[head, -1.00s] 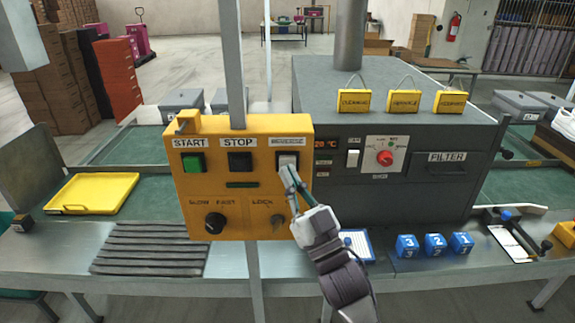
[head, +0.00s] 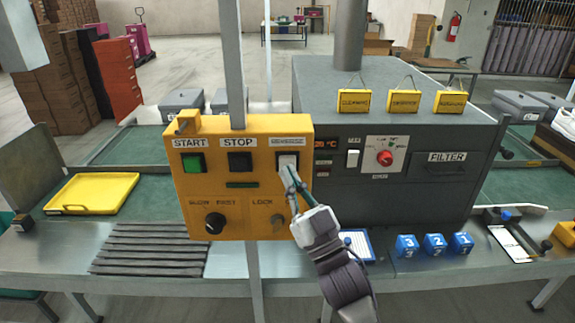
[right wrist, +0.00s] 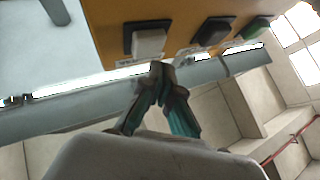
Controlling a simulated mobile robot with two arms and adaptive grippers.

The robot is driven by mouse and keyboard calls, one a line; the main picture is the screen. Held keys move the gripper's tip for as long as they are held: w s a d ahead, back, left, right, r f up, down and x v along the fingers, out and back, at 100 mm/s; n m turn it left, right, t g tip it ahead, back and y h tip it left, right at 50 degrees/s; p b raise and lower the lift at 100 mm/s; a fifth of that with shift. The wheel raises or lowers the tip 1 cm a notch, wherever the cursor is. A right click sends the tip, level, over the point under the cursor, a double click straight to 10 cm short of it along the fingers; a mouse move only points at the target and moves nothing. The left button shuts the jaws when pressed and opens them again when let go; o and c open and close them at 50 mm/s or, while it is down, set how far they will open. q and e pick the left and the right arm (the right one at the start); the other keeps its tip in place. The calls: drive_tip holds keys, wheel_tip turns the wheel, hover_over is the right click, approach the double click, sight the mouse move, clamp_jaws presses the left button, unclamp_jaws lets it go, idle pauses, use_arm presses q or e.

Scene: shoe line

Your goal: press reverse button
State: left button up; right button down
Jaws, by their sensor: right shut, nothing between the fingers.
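The yellow control box (head: 240,199) stands upright on a post in the middle of the head view. Its white reverse button (head: 288,160) is at the upper right, under a label. The green start button (head: 194,163) and black stop button (head: 240,161) are to its left. My right gripper (head: 289,173) is shut and empty, its fingertips at the lower part of the reverse button. In the right wrist view the gripper tips (right wrist: 160,68) are close to the white button (right wrist: 149,43); I cannot tell whether they touch. My left gripper is out of view.
A grey oven-like machine (head: 410,95) stands right of the box. A yellow tray (head: 92,193) lies at the left. Blue numbered blocks (head: 434,244) stand on the front ledge, right of my right arm. A dark knob (head: 214,223) and a lock (head: 278,226) are low on the box.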

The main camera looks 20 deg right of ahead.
drive_tip(key=shift+w, duration=0.1)
drive_tip(key=shift+w+d, duration=0.1)
drive_tip(key=shift+w, duration=0.25)
